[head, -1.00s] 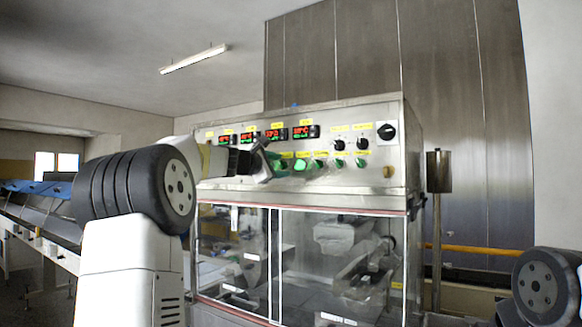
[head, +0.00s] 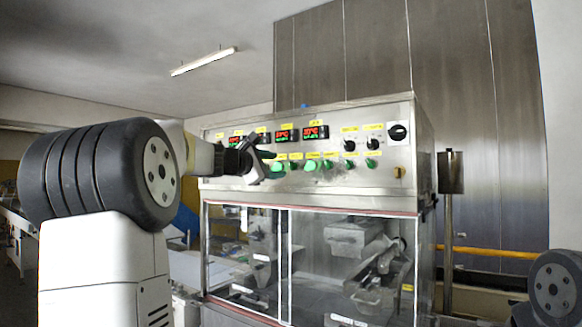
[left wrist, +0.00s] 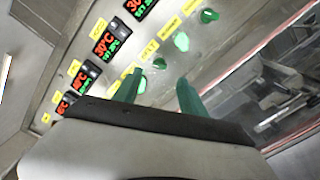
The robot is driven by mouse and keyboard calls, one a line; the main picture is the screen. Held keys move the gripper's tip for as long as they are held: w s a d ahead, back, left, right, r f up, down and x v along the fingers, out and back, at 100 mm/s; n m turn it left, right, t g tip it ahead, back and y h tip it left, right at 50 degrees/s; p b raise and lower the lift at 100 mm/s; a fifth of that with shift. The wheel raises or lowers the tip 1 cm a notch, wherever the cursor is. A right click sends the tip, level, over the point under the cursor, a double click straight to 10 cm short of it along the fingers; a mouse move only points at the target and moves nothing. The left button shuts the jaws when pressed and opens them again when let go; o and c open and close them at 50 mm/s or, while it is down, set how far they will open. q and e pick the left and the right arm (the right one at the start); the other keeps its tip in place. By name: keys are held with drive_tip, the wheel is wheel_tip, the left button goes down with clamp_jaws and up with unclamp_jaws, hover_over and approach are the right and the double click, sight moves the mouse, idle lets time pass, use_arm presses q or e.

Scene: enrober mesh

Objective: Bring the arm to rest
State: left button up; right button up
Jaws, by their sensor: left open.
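My left arm comes in from the left in the head view. Its gripper (head: 262,163) is in front of the control panel (head: 385,187) of the steel machine, below the red displays and at the left of the row of green buttons. In the left wrist view the two green fingers (left wrist: 158,90) stand apart with nothing between them, so the gripper is open and empty. The panel's displays and green knobs lie beyond them. Whether a fingertip touches the panel cannot be told. My right gripper is out of view; only part of my right arm shows at the lower right.
Below the panel is the machine's glazed front (head: 243,258), with metal parts behind it. A steel post (head: 450,175) stands to the right, near a yellow rail (head: 490,251). A conveyor (head: 18,235) lies at the far left, partly hidden by my arm.

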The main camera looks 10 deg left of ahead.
use_arm(q)
drive_tip(key=s+d+f+m+g, duration=0.6)
drive_tip(key=s+d+f+m, duration=0.5)
drive_tip(key=s+f, duration=0.5)
drive_tip(key=s+f+m+g+y, duration=0.4)
drive_tip(key=s+f+m, duration=0.5)
drive_tip(key=s+f, duration=0.9)
drive_tip(key=s, duration=0.2)
drive_tip(key=shift+s+a+f+m+g, duration=0.2)
drive_tip(key=shift+s+f+m+g, duration=0.1)
drive_tip(key=shift+s+m+g, duration=0.1)
drive_tip(key=shift+w+r, duration=0.1)
drive_tip(key=shift+w, duration=0.05)
